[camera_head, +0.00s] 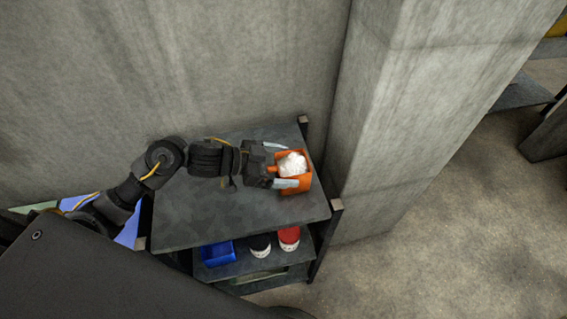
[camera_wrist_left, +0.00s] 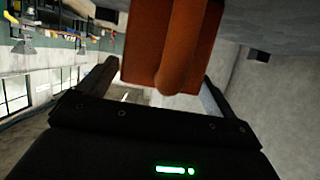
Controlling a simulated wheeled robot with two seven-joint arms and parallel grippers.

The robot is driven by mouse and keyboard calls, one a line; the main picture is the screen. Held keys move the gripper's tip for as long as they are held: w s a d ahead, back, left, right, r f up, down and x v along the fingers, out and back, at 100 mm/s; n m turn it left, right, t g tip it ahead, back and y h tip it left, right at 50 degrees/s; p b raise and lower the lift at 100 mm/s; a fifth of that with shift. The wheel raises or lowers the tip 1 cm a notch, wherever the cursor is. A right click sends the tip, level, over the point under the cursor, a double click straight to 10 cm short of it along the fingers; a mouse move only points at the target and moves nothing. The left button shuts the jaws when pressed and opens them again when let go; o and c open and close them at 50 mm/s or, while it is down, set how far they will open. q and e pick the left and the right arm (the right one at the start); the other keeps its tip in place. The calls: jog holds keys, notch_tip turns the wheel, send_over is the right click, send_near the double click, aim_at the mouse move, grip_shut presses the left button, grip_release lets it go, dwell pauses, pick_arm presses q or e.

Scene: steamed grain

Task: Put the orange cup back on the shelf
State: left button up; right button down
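The orange cup (camera_head: 306,183) is a square, box-like cup with a handle and white, lumpy contents. In the head view it is at the right end of the dark shelf unit's top board (camera_head: 240,216); whether it rests there or is just above I cannot tell. My left gripper (camera_head: 290,168) reaches it from the left, one finger along each side. In the left wrist view the orange cup (camera_wrist_left: 140,70) fills the space between the spread fingers, its handle toward the palm. Small gaps show beside it, so the grip looks open. My right gripper is not in view.
A lower shelf board holds a blue bin (camera_head: 217,252), a dark container (camera_head: 259,246) and a red container (camera_head: 289,238). A concrete wall (camera_head: 180,70) stands behind, and a concrete pillar (camera_head: 400,110) close on the right. The top board's front half is clear.

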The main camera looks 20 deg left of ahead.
pick_arm(q)
jog(key=shift+o, duration=0.3)
jog(key=shift+r, duration=0.15)
jog(key=shift+s+a+r, duration=0.1)
jog(key=shift+s+a, duration=0.05)
jog(key=shift+a, duration=0.05)
jog(key=b+v, duration=0.1)
jog(key=v, duration=1)
jog(key=shift+a, duration=0.2)
jog(key=shift+s+r, duration=0.15)
